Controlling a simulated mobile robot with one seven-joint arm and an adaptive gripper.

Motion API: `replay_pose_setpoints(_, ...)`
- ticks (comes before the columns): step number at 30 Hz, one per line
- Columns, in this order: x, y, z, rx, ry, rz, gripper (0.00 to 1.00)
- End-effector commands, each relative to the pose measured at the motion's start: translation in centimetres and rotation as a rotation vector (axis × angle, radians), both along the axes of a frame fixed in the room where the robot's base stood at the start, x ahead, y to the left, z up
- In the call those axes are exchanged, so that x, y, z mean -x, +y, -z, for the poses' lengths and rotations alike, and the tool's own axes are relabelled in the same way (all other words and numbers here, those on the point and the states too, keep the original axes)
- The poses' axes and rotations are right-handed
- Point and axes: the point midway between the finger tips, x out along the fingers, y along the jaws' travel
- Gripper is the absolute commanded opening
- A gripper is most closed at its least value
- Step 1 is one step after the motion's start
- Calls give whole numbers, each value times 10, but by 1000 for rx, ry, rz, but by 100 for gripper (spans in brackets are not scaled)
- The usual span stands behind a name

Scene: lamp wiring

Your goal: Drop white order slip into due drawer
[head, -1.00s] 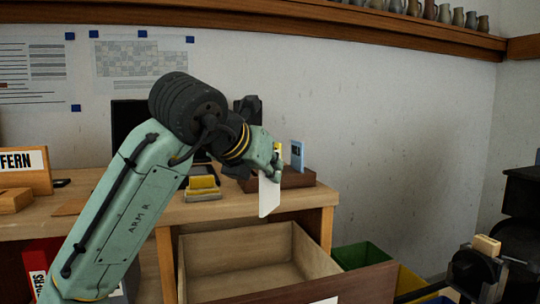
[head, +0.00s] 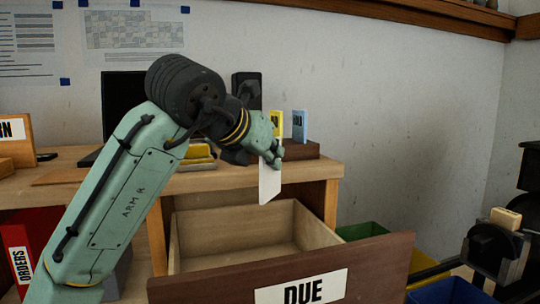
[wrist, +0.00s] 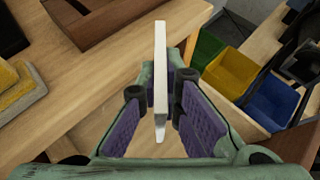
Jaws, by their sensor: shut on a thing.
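The white order slip (head: 270,182) hangs upright from my gripper (head: 272,157), which is shut on its upper part. In the wrist view the slip (wrist: 160,75) shows edge-on between the purple-padded fingers of my gripper (wrist: 161,97). The due drawer (head: 281,268) is pulled open, with a white "DUE" label on its front. Its inside looks empty where I can see it. The slip hangs over the back part of the drawer in the head view, its lower edge near the height of the drawer's back rim. I cannot tell the exact gap.
The desk top (head: 220,181) lies behind the drawer. A brown holder (head: 300,150) with a yellow and a blue card stands on it. A green bin (head: 362,231) and a blue bin (head: 450,291) sit to the right. A red "ORDERS" binder (head: 20,262) is at left.

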Motion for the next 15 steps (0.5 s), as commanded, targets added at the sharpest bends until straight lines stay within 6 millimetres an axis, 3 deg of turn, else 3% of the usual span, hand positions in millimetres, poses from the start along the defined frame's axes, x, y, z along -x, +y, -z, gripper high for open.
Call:
replay_pose_setpoints(8, 0, 0, 1, 0, 0, 0, 0)
replay_pose_setpoints(9, 0, 0, 1, 0, 0, 0, 9)
replay_pose_setpoints(15, 0, 0, 1, 0, 0, 0, 22)
